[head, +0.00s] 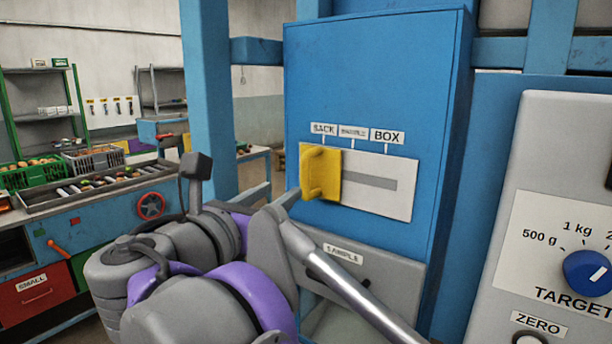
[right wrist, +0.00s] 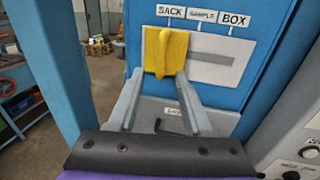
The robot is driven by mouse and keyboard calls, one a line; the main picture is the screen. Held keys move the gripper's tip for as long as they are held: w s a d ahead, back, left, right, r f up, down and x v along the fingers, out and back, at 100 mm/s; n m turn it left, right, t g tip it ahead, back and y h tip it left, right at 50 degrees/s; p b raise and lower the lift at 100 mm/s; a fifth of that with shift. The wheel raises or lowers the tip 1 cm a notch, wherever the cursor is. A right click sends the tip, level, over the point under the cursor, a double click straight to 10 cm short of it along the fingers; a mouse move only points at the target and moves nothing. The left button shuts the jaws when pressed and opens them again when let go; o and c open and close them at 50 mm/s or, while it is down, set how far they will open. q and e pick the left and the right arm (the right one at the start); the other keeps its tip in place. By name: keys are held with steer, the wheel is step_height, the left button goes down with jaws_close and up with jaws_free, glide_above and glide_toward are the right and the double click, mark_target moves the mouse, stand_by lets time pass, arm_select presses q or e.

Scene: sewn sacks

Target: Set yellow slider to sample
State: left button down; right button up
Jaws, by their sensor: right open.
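The yellow slider (head: 328,174) sits at the left end of the slot in a white plate (head: 399,200) on the front of a blue cabinet (head: 372,80). It is below the SACK label (head: 324,129); the SAMPLE label (right wrist: 203,16) is in the middle and the BOX label (head: 387,136) at the right. My right gripper (head: 280,194) is open and empty. In the right wrist view its fingers (right wrist: 159,80) point at the slider, with the tips near its lower part; I cannot tell whether they touch it. My left gripper is not in view.
A grey control box with a blue TARGET knob (head: 587,271) stands at the right. A blue post (head: 209,90) is at the left. A workbench with a red SMALL drawer (head: 35,292) stands farther left.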

mark_target(304, 177)
steer(key=x, duration=1)
steer(key=shift+w+d+f+p, duration=0.1)
steer(key=shift+w+d+p, duration=0.1)
steer(key=shift+p, duration=0.15)
steer(key=shift+s, duration=0.1)
steer(key=shift+c, duration=0.2)
jaws_close()
stand_by(0.6)
